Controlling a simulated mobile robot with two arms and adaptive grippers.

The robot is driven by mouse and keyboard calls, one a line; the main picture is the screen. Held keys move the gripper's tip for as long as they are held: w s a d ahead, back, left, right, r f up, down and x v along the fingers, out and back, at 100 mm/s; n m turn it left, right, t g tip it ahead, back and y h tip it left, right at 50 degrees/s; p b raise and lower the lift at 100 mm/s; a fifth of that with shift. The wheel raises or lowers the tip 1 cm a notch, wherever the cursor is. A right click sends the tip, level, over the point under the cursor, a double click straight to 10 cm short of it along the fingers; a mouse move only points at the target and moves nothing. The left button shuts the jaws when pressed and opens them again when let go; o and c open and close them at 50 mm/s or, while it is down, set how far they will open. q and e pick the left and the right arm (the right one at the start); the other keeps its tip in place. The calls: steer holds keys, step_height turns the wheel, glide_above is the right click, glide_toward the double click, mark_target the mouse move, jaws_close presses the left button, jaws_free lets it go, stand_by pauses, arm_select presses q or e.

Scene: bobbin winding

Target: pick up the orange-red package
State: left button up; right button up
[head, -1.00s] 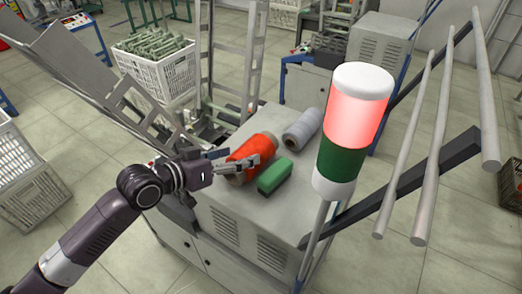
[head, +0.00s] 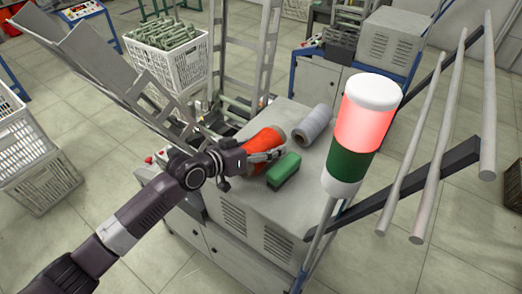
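The orange-red package (head: 265,139), a rounded roll, lies on the grey top of a machine cabinet (head: 243,200) in the middle of the head view. My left gripper (head: 268,156) reaches in from the left and is at the package's near side, with its fingers overlapping the package's lower edge. Part of the package is hidden behind the gripper and wrist. I cannot tell whether the fingers are closed on it or only beside it. My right gripper is not in view.
A green block (head: 284,170) lies close by the fingertips on the right. A grey-white roll (head: 314,124) lies behind it. A red, white and green signal lamp (head: 365,133) and several bars stand at the right. A white crate (head: 166,65) of green pieces is behind.

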arm_select(q)
steer(key=shift+r, duration=0.1)
steer(key=c, duration=1.1)
steer(key=shift+o, duration=0.2)
